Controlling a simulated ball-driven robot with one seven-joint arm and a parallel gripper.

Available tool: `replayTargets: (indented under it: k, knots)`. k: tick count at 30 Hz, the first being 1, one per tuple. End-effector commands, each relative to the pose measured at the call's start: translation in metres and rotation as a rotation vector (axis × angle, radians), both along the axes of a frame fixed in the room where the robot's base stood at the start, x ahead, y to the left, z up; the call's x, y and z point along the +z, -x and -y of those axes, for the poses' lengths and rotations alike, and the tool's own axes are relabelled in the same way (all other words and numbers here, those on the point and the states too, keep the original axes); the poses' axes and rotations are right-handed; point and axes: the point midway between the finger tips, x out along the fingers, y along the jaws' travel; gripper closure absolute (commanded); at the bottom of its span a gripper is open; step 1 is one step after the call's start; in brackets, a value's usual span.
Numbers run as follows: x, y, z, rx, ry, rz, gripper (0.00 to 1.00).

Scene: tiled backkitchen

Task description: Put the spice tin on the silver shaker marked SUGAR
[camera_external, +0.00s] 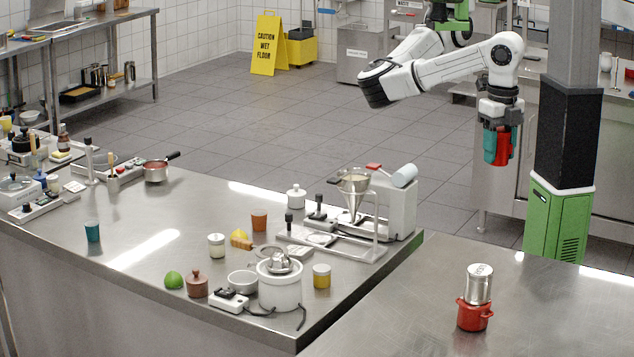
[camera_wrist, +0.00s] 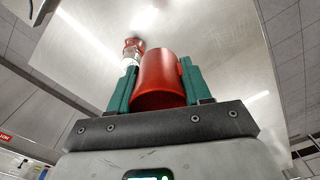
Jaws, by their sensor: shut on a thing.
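The spice tin is a red cylinder (camera_external: 504,147), held upright between the teal fingers of my gripper (camera_external: 497,158). In the wrist view the tin (camera_wrist: 160,82) fills the space between the fingers (camera_wrist: 160,68). A silver shaker (camera_external: 479,285) stands upright on a small red pot (camera_external: 473,316) on the right-hand steel counter. Its markings are too small to read. The shaker (camera_wrist: 131,61) and the red pot (camera_wrist: 134,45) also show in the wrist view, beyond the tin and partly hidden by it. My gripper holds the tin in the air, well above and apart from the shaker.
The right-hand counter (camera_external: 570,310) is bare around the pot. The left counter carries a white juicer (camera_external: 280,288), an amber-coloured jar (camera_external: 321,276), a funnel stand (camera_external: 355,195) and several other items. A dark column (camera_external: 566,130) stands right of my gripper.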

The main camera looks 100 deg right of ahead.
Motion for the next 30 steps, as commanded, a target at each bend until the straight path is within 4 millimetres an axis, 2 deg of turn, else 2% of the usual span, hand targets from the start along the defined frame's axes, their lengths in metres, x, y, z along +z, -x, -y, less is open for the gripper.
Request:
replayTargets:
  k: [2,3,9,14,20,25,30]
  knots:
    - [0.000,0.016,-0.005,-0.008,0.001,0.000,0.83]
    - [-0.010,0.013,-0.003,-0.014,0.005,-0.003,0.83]
    - [-0.037,0.012,-0.003,-0.012,0.004,-0.003,0.83]
    - [-0.049,0.011,-0.005,-0.011,0.002,-0.002,0.83]
    - [-0.064,-0.009,-0.029,-0.015,0.002,0.003,0.83]
    - [-0.086,-0.033,-0.058,-0.014,0.001,0.005,0.83]
    - [-0.104,-0.048,-0.079,-0.011,0.000,0.003,0.83]
